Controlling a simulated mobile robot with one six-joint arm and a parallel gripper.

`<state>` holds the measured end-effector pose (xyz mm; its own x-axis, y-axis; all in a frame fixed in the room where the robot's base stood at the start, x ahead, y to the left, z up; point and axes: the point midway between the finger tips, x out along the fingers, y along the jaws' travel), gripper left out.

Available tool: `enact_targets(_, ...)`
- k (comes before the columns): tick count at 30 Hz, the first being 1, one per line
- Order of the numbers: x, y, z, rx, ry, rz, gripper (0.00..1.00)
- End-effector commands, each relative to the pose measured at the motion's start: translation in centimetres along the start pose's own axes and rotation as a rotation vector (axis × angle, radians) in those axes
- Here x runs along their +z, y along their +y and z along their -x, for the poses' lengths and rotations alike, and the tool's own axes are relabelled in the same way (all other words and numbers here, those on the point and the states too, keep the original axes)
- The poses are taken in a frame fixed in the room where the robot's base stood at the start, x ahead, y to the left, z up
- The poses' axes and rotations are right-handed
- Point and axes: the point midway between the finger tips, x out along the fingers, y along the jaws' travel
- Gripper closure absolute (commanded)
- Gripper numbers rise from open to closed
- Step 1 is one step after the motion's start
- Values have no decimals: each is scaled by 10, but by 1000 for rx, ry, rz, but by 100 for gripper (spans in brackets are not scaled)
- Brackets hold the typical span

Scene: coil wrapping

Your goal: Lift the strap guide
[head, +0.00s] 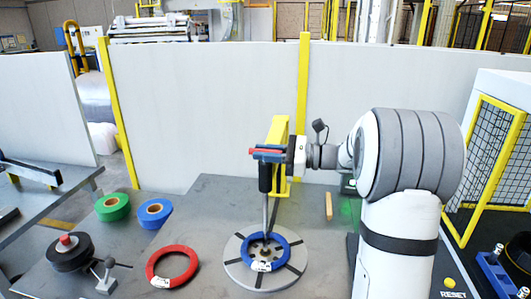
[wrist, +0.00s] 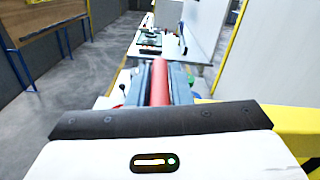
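My gripper (head: 268,154) is level above the round turntable (head: 237,272). In the wrist view a red bar (wrist: 160,82) lies between its two blue-grey fingers, which look closed on it. I take this to be the top of the strap guide, with a black grip (head: 265,178) below the fingers and a thin metal rod (head: 265,215) going down. The rod's lower end is at the blue coil (head: 284,255) lying on the turntable; I cannot tell whether it touches anything.
A yellow post (head: 280,128) stands right behind my gripper. A red ring (head: 173,267) lies left of the turntable. Green (head: 113,207) and blue (head: 154,213) rolls and a dark red-knobbed spool (head: 69,252) are farther left. A small wooden piece (head: 328,206) is at right.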

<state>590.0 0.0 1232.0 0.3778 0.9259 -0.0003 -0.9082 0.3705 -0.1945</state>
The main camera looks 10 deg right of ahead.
Motion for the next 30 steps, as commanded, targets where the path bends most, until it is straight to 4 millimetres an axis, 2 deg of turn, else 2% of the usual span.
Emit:
enact_targets(1, 0, 0, 0, -2, 0, 1, 87)
enact_targets(6, 0, -1, 0, -3, 0, 1, 100)
enact_targets(16, 1, -1, 0, -7, 0, 2, 100)
enact_targets(20, 8, -3, 1, -6, 0, 3, 100)
enact_targets(23, 23, -6, 1, -5, 0, 4, 100)
enact_targets(26, 45, -10, 2, -6, 0, 7, 100)
enact_targets(30, 86, -18, 2, -6, 0, 8, 100)
